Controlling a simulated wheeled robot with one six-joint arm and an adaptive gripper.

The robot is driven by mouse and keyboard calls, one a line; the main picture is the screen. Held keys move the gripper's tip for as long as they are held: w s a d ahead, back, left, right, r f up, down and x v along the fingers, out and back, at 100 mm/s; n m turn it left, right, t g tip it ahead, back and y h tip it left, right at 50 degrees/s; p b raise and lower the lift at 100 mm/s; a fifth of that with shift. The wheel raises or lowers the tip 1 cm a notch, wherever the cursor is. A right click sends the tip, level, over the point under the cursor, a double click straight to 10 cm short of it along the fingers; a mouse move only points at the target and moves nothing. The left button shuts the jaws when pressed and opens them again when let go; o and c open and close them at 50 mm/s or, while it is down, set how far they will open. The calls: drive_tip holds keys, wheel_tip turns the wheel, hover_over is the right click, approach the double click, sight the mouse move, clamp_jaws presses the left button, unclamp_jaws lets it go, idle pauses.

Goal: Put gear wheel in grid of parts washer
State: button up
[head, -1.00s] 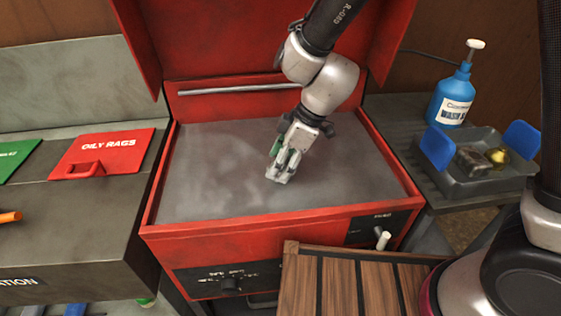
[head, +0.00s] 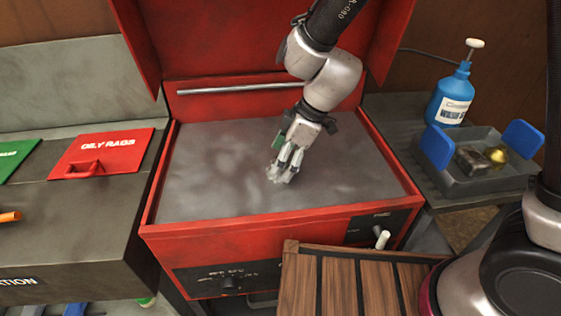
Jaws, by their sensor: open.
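The red parts washer (head: 152,214) stands in the middle with its lid raised. A grey, murky surface (head: 220,180) fills its basin, and I see no grid through it. My gripper (head: 281,177) is open above the right middle of this surface, pointing down, with its fingers apart. I cannot tell whether its tips touch the surface. I see no gear wheel between the fingers. A grey tray with blue handles (head: 478,182) at the right holds a dark metal part (head: 470,160) and a brassy round part (head: 498,156); I cannot tell if either is a gear wheel.
A blue wash bottle (head: 452,95) stands behind the tray. A wooden slatted top (head: 340,285) is in front of the washer. A red oily rags lid (head: 100,152) lies on the bench at left. The raised washer lid (head: 230,40) stands behind my arm.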

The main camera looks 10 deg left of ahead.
drive_tip(key=v, duration=1)
drive_tip(key=shift+d+r, duration=0.15)
drive_tip(key=shift+r, duration=0.25)
drive_tip(key=shift+d, duration=0.1)
drive_tip(key=w+d+r+m+t, duration=0.15)
drive_tip(key=d+r+m, duration=0.3)
drive_tip(key=d, duration=0.65)
drive_tip(key=s+d+r+m+t+h, duration=0.1)
drive_tip(key=s+d+m, duration=0.3)
drive_tip(key=d, duration=0.5)
drive_tip(key=s+d+r+m+t+h, duration=0.1)
drive_tip(key=s+d+r+m+h, duration=0.1)
drive_tip(key=d, duration=0.7)
drive_tip(key=s+d+r+m+t+h, duration=0.1)
drive_tip(key=s+d+r+m, duration=0.2)
drive_tip(key=s+d+m, duration=0.3)
drive_tip(key=d+m, duration=0.2)
drive_tip(key=shift+d+r+h, duration=0.2)
drive_tip(key=shift+d+h, duration=0.2)
drive_tip(key=shift+c, duration=0.5)
